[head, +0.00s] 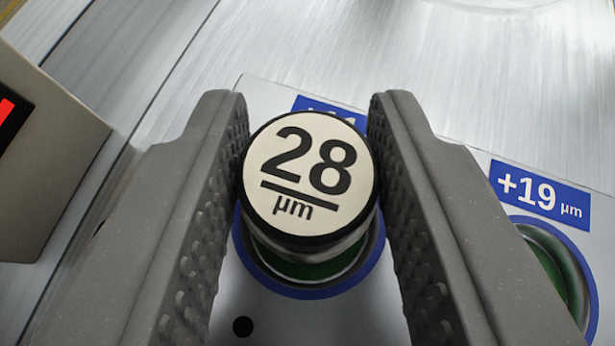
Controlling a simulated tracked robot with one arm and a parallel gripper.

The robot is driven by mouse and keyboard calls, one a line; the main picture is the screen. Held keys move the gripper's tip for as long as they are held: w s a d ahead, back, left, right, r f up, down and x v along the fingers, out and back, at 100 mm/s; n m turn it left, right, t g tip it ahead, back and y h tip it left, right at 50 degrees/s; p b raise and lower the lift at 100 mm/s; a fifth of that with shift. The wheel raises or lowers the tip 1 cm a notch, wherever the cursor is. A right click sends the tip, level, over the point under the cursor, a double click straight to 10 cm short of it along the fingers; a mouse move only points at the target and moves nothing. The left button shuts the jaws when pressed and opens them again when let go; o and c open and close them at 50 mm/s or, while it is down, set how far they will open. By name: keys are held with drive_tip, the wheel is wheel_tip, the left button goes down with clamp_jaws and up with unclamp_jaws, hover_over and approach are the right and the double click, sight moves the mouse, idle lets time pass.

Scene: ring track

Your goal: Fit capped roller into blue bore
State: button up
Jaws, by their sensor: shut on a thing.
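The capped roller (310,180) has a round cream cap with a black rim, marked "28 µm". My gripper (308,165) is shut on it, with one textured grey finger on each side of the cap. Directly below it in the picture is a bore with a blue ring (318,291) and a green inside. The roller covers much of this bore, and I cannot tell whether its lower end is inside or above it. The blue label (300,103) behind the cap is mostly hidden. A second blue-ringed bore (577,268) at right has the label "+19 µm" (540,195).
The bores are in a pale plate (455,165) with a small dark hole (243,326) near the left finger. A beige box (60,150) with a dark, red-lit display stands at the left. Bare brushed metal (400,45) lies behind the plate.

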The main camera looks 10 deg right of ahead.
drive_tip(key=o, duration=1.1)
drive_tip(key=shift+s+r, duration=0.25)
drive_tip(key=shift+r, duration=0.05)
drive_tip(key=p+v, duration=0.1)
drive_tip(key=v, duration=1)
drive_tip(key=shift+s, duration=0.2)
